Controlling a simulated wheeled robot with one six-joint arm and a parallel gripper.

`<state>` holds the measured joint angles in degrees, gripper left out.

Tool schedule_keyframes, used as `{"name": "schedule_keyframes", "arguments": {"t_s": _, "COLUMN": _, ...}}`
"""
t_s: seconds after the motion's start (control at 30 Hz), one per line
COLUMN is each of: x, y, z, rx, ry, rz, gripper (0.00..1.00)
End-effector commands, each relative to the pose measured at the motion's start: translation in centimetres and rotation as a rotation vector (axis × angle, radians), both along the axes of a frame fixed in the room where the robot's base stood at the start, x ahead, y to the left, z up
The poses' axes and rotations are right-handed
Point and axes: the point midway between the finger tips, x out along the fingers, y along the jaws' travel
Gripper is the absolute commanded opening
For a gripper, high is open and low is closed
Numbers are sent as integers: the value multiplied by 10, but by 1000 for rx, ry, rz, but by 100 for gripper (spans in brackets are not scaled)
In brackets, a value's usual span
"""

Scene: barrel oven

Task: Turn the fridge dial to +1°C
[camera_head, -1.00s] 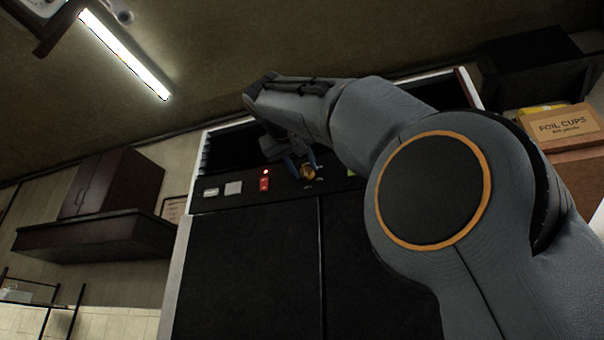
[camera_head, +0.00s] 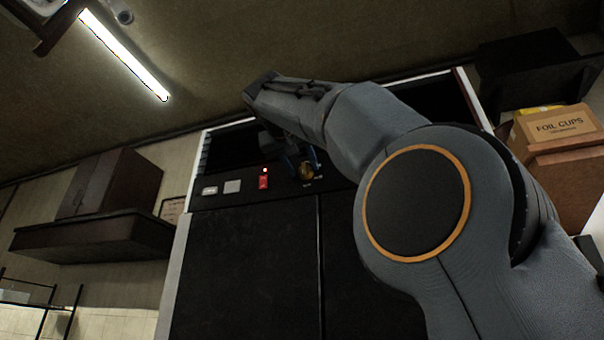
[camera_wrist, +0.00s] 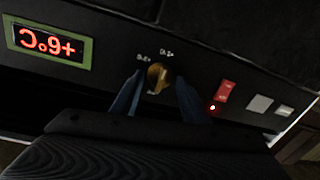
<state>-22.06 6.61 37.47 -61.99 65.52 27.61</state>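The gold fridge dial (camera_head: 306,171) sits on the dark control panel (camera_head: 215,202). In the wrist view the dial (camera_wrist: 158,77) has small white markings around it, too small to read surely. My gripper (camera_wrist: 160,88) has its two blue fingers on either side of the dial, open, with a narrow gap seeming to show at each side. In the head view the gripper (camera_head: 302,160) is over the dial and partly hides it. The red-lit display (camera_wrist: 47,43) appears upside down in the wrist view and seems to read +9°C; my arm hides it in the head view.
A red switch (camera_head: 263,182) with a small lit red lamp and two pale buttons (camera_head: 232,187) are beside the dial. Dark fridge doors (camera_head: 250,265) lie below the panel. A foil cups box (camera_head: 555,127) stands at the right.

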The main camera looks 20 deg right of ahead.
Motion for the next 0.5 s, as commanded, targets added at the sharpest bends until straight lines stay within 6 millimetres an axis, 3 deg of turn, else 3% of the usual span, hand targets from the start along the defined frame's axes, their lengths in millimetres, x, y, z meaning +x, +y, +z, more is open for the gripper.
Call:
{"name": "schedule_keyframes", "arguments": {"t_s": 0.33, "x": -1, "y": 0, "z": 0, "rx": -1, "ry": 0, "rz": 0, "gripper": 50}}
{"name": "schedule_keyframes", "arguments": {"t_s": 0.5, "x": -12, "y": 8, "z": 0, "rx": -1, "ry": -2, "rz": 3, "gripper": 50}}
